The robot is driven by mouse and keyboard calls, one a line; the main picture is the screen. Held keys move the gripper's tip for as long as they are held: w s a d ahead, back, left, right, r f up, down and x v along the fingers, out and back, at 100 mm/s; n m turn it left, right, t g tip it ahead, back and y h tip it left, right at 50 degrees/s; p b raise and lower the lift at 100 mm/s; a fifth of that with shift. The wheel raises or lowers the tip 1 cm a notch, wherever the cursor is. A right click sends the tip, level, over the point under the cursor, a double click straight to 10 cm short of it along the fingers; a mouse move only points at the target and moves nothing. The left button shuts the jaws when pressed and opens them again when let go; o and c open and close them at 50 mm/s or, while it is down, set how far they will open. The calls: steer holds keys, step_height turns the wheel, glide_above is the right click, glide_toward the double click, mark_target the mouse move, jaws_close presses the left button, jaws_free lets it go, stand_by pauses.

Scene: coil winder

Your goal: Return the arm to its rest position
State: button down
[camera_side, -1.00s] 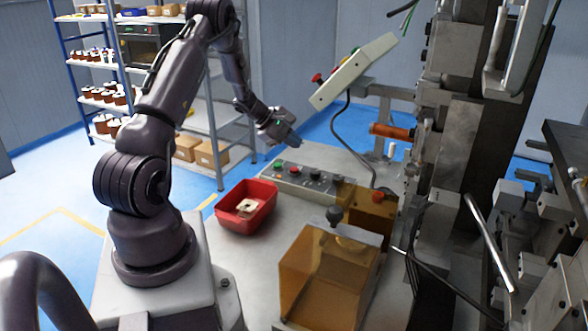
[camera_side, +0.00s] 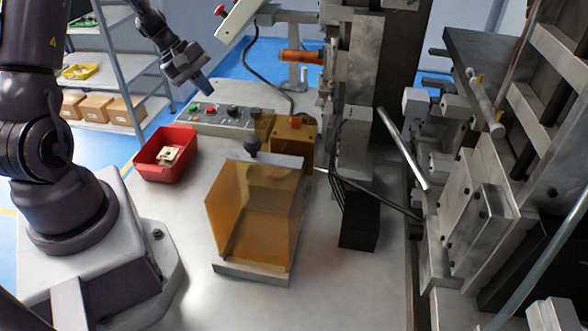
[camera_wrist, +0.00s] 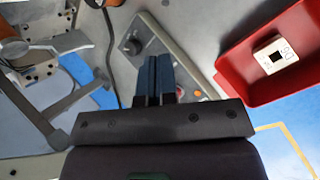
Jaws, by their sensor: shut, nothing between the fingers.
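My gripper (camera_side: 205,88) hangs in the air at the upper left of the side view, above the back edge of the table, near the button panel (camera_side: 226,118). In the wrist view its two blue-grey fingers (camera_wrist: 154,80) lie together with nothing between them. The red bin (camera_side: 165,154) sits on the table below and to the left of my gripper, apart from it. A pale square part with a dark centre (camera_wrist: 274,57) lies in the bin.
An amber box-shaped guard (camera_side: 262,215) with a black knob stands mid-table. The winding machine (camera_side: 350,75) with an orange spool (camera_side: 300,56) rises behind and to the right. A tilted control box (camera_side: 237,20) is close to my gripper. Shelves (camera_side: 110,60) stand behind.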

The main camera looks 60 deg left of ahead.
steer(key=s+d+r+m+y, duration=0.2)
steer(key=s+d+r+m, duration=0.3)
steer(key=d+r+m, duration=0.4)
steer(key=s+d+r+m+y, duration=0.2)
steer(key=s+d+r+m, duration=0.3)
steer(key=d+r+m, duration=0.4)
steer(key=d+r, duration=0.1)
steer(key=d, duration=0.6)
steer(key=shift+s+m+t, duration=0.3)
steer(key=shift+s, duration=0.1)
steer(key=shift+d, duration=0.1)
